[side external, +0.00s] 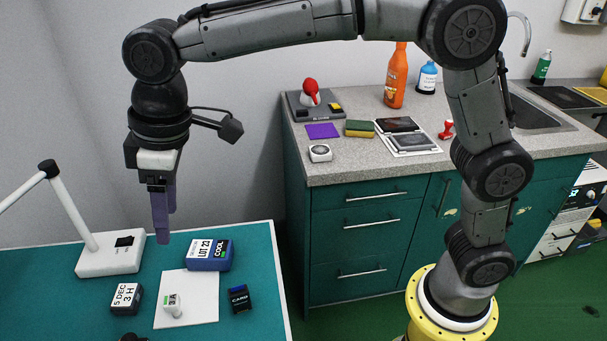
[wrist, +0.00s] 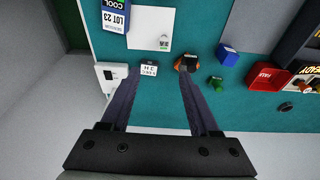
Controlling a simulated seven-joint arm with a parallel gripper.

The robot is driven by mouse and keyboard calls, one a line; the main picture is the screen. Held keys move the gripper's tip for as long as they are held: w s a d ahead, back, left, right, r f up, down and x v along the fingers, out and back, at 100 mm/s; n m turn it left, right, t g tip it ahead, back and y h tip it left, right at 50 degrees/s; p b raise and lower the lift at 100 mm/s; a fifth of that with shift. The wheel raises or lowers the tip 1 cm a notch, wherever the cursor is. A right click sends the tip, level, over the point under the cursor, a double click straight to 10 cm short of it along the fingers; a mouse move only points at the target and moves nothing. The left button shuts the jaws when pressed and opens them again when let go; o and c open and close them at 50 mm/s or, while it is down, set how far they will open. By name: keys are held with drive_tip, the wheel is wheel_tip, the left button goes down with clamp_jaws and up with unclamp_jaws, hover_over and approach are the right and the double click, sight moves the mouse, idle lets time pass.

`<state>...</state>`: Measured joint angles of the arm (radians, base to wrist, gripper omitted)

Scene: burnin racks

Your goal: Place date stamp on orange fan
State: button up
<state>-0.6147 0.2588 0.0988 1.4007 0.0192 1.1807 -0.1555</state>
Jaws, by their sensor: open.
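A black block with a white label reading "5 DEC 3 H" (side external: 126,297), the likeliest date stamp, lies on the teal table; it also shows in the wrist view (wrist: 148,70). An orange and black object (wrist: 187,63), seemingly the orange fan, sits beside it in the wrist view. In the side view only a dark part (side external: 132,338) of what seems to be it shows at the bottom edge. My gripper (side external: 166,230) points down above the table, open and empty. In the wrist view the block appears between my spread fingers (wrist: 158,74).
The blue LOT 23 box (side external: 209,254), white sheet (side external: 205,285) with a small white item (side external: 172,305), CARD box (side external: 239,298) and white lamp base (side external: 110,255) surround the block. A red tray (wrist: 268,75) and green item (wrist: 216,82) lie right in the wrist view.

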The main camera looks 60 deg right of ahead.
drive_tip(key=s+d+r+m+t, duration=0.15)
drive_tip(key=s+d, duration=0.25)
drive_tip(key=d, duration=0.5)
drive_tip(key=s+d+r+m+t, duration=0.1)
drive_tip(key=s+d+r+m, duration=0.15)
drive_tip(key=s+d, duration=0.45)
drive_tip(key=s+d+f+m, duration=0.2)
drive_tip(key=s+d+f, duration=0.1)
drive_tip(key=s+d, duration=0.2)
drive_tip(key=s+d+f+m+t+h, duration=0.1)
drive_tip(key=s+d+f+m, duration=0.1)
drive_tip(key=s+d, duration=0.4)
drive_tip(key=shift+d+f+m+h, duration=0.3)
drive_tip(key=shift+d+f+m, duration=0.1)
drive_tip(key=shift+f, duration=0.5)
drive_tip(key=shift+o, duration=0.4)
